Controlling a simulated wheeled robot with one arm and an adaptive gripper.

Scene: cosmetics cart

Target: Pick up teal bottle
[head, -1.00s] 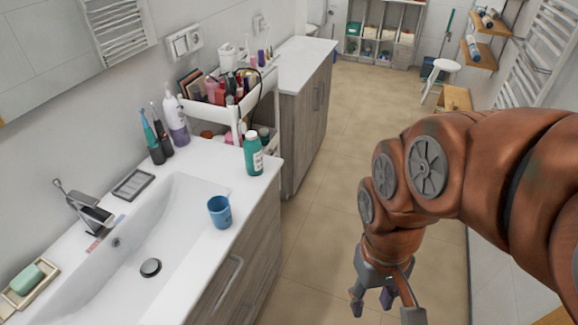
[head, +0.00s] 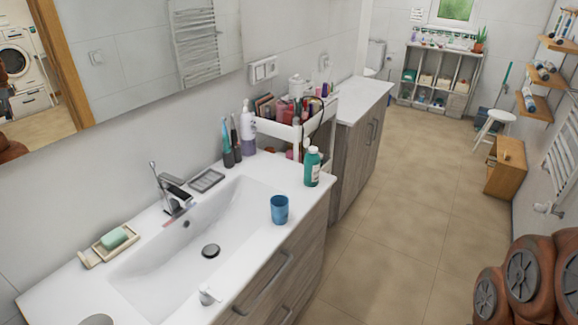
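The teal bottle (head: 312,168) with a white cap stands upright on the right end of the white sink counter (head: 260,170), near its front corner. Its label faces outward and nothing covers it. My arm shows only in part at the lower right, over the floor and well apart from the bottle. My gripper is outside the picture.
A blue cup (head: 279,209) stands left of and nearer than the bottle. A white cart (head: 270,127) full of cosmetics stands behind it. A white and purple bottle (head: 248,132) and toothbrushes stand near the wall. The tiled floor (head: 400,215) to the right is open.

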